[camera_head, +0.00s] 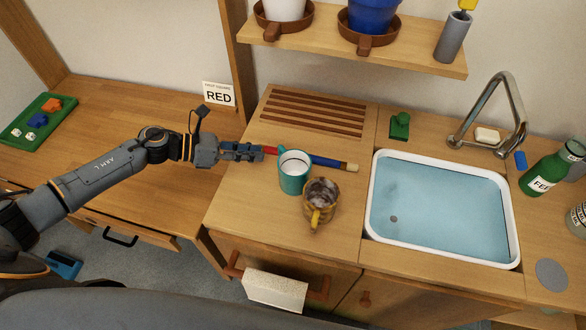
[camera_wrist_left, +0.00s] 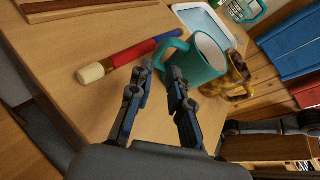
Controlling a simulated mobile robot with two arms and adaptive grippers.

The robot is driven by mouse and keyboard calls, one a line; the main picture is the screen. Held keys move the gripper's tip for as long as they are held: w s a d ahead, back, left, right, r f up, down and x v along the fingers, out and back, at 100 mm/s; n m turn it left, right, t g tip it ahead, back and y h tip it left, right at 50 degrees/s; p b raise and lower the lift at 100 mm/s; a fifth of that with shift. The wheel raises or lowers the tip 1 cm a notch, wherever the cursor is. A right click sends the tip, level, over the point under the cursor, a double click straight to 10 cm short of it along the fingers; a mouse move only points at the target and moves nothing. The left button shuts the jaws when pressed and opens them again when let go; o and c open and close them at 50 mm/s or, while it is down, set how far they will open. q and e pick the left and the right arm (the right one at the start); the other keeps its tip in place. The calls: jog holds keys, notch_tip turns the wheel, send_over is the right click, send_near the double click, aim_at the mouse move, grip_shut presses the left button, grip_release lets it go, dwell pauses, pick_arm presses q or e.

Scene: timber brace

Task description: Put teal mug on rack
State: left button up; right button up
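The teal mug (camera_head: 294,178) stands upright on the wooden counter, its handle toward the left. It also shows in the left wrist view (camera_wrist_left: 205,62), with the handle just beyond my fingertips. My left gripper (camera_head: 259,152) is open, left of the mug; in the left wrist view its fingers (camera_wrist_left: 161,72) are apart with nothing between them. Whether a finger touches the handle cannot be told. The slatted wooden rack (camera_head: 312,112) lies behind the mug at the back of the counter, empty. My right gripper is not in view.
A brown mottled mug (camera_head: 320,200) stands close to the teal mug's right. A red and blue rod (camera_head: 328,161) lies behind the mugs. The water-filled sink (camera_head: 440,208) is to the right, with a green object (camera_head: 399,126) behind the counter's middle. A shelf (camera_head: 360,45) hangs above.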

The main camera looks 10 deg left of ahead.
aim_at(290, 167)
pick_arm(q)
jog(key=x, duration=0.1)
jog(key=p+x, duration=0.1)
jog(key=x, duration=0.1)
jog(key=p+x, duration=0.1)
jog(key=x, duration=0.1)
jog(key=shift+w+r, duration=0.1)
jog(key=shift+r, duration=0.25)
jog(key=shift+w+d+f, duration=0.1)
jog(key=shift+d+f, duration=0.1)
jog(key=shift+d, duration=0.1)
jog(key=shift+c, duration=0.4)
grip_shut()
